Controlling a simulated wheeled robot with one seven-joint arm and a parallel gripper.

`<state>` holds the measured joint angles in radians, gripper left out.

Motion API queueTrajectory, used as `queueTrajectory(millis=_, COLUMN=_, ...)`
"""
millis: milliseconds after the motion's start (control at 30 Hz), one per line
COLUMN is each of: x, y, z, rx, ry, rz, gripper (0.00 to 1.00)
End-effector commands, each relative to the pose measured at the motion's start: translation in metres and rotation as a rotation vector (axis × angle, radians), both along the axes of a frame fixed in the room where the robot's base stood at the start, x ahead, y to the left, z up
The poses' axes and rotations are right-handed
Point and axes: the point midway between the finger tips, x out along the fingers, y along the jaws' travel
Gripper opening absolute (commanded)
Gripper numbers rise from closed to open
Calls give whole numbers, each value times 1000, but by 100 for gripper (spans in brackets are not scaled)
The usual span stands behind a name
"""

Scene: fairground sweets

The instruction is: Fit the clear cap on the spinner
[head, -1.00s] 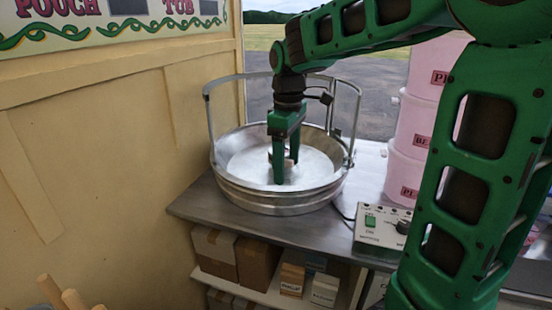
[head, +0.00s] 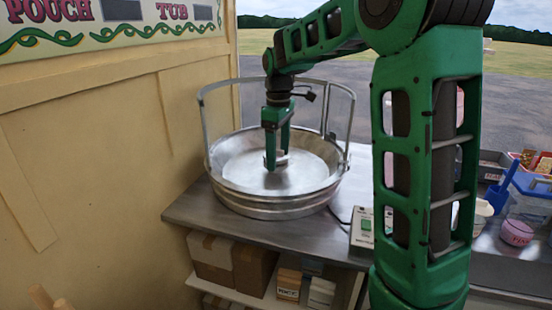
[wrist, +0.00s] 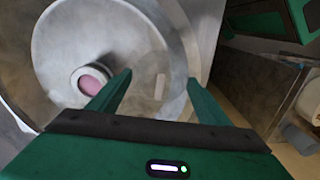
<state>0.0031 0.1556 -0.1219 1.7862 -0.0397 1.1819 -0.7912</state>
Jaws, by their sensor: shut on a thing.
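The wide metal bowl (head: 235,195) stands on the counter. In the wrist view, the spinner (wrist: 90,78), a small pale round head with a pink middle, sits on the bowl floor left of my fingers. My gripper (head: 278,160) points down inside the bowl's rim; it also shows in the wrist view (wrist: 155,85). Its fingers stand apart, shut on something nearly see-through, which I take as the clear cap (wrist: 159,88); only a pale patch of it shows. The cap appears off to the spinner's right in the wrist view, not over it. Its edges and height are unclear.
A clear guard with metal posts (head: 205,125) rises around the bowl. A control box (head: 362,228) stands to its right, partly behind my arm. A blue scoop (head: 502,185) and tubs stand on the right counter. Boxes (head: 254,267) fill the shelf below. A cream wall closes the left.

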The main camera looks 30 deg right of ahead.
Motion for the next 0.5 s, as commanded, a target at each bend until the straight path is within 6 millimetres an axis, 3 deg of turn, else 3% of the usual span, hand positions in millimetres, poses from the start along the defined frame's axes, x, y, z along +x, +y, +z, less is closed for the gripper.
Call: queueTrajectory(millis=500, x=52, y=-25, z=-7, rx=-1, ry=1, rz=-2, gripper=49)
